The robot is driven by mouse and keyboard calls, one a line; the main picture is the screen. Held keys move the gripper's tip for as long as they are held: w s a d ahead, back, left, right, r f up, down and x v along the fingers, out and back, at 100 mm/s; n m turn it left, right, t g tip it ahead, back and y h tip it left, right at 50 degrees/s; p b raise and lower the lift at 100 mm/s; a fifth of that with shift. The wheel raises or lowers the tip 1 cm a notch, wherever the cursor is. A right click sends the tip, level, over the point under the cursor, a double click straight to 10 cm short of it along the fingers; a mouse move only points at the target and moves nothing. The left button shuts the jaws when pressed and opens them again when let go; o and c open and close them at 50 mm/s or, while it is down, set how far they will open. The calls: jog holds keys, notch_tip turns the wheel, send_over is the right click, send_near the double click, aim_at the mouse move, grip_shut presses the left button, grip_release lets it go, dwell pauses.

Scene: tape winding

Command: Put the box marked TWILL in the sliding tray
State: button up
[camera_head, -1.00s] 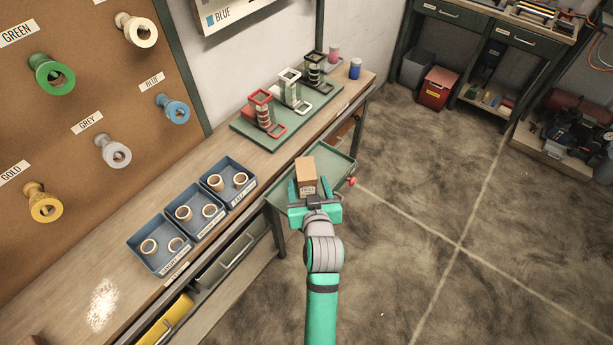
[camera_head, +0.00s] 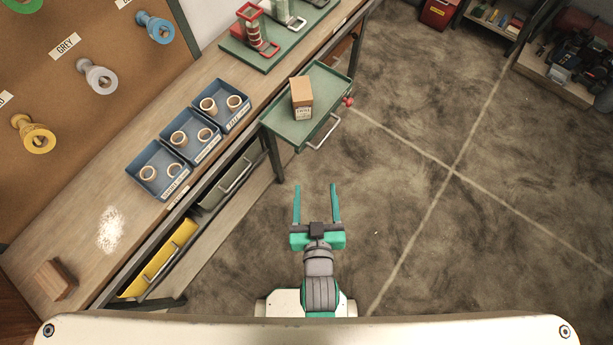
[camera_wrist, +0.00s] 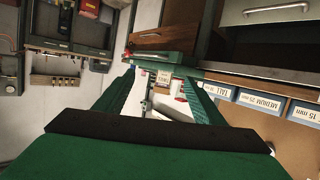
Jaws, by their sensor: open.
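The brown box (camera_head: 301,92) stands upright on the green sliding tray (camera_head: 325,122), towards its back left. The box has a light label on its front, too small to read in the head view. The tray is pulled out from the bench, with a handle on its front. My gripper (camera_head: 316,188) is open and empty, below and in front of the tray, clear of the box. In the wrist view, the small labelled box (camera_wrist: 163,78) shows between my open fingers, at a distance.
Three blue bins (camera_head: 190,137) with rings stand on the workbench (camera_head: 85,190). A wooden block (camera_head: 55,280) lies at its near end. A yellow drawer (camera_head: 158,268) sits below. A red knob (camera_head: 349,101) is beside the tray.

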jog(key=a+v, duration=0.2)
jog(key=v, duration=1.3)
jog(key=shift+a+r+m+t, duration=0.2)
jog(key=shift+a+m+t, duration=0.1)
jog(key=shift+m+t, duration=0.1)
